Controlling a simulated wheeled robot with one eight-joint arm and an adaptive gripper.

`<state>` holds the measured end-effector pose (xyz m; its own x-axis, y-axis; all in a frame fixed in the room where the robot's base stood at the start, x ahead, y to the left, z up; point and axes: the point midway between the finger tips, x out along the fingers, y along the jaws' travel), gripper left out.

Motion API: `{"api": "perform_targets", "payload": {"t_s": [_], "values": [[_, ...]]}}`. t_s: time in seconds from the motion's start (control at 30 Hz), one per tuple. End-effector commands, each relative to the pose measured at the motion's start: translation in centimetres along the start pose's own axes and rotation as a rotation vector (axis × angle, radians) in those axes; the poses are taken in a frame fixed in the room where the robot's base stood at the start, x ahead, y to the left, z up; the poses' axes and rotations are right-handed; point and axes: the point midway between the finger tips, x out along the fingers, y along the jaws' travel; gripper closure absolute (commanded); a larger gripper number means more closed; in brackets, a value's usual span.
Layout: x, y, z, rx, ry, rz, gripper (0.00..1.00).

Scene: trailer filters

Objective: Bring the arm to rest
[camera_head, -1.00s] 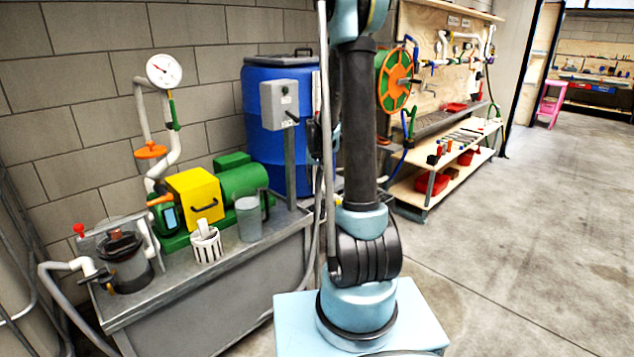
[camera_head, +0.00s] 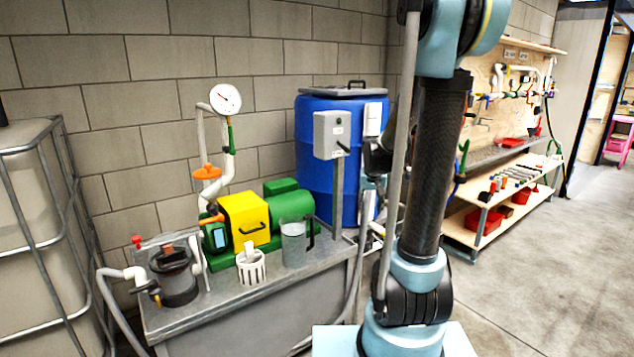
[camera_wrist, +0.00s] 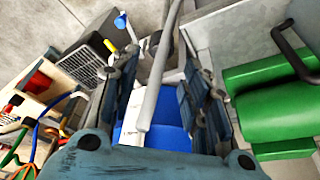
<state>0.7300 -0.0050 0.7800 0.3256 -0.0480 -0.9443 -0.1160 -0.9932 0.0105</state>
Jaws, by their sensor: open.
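My arm (camera_head: 436,150) stands upright in the right half of the head view, folded above my pale blue base. In the wrist view my gripper (camera_wrist: 162,75) is open, its two dark blue fingers apart with nothing held between them. A grey pipe and the blue barrel (camera_wrist: 168,138) show in the gap, beyond the fingers. In the head view the wrist end is a dark shape beside the arm, mostly hidden, in front of the blue barrel (camera_head: 322,175).
A metal bench (camera_head: 225,309) holds a green and yellow pump (camera_head: 245,218), a filter housing (camera_head: 175,277), a white basket (camera_head: 251,268) and a clear jug (camera_head: 294,245). A switch box (camera_head: 332,134) stands close to my arm. A caged tank (camera_head: 40,230) is at left. Open floor (camera_head: 545,270) lies right.

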Motion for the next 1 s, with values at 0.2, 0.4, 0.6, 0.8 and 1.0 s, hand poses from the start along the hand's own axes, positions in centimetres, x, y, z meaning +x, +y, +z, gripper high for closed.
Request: {"api": "perform_targets", "payload": {"t_s": [0.2,0.4,0.6,0.8,1.0], "values": [[-3.2,0.6,4.5,-0.02,-0.022,-0.005,0.58],[-5.5,1.2,8.6,-0.039,-0.044,-0.01,0.58],[-7.2,1.7,12.9,-0.058,-0.063,-0.015,0.58],[-8.2,2.1,17.3,-0.078,-0.084,-0.021,0.58],[-8.6,2.5,21.7,-0.097,-0.105,-0.028,0.58]]}}
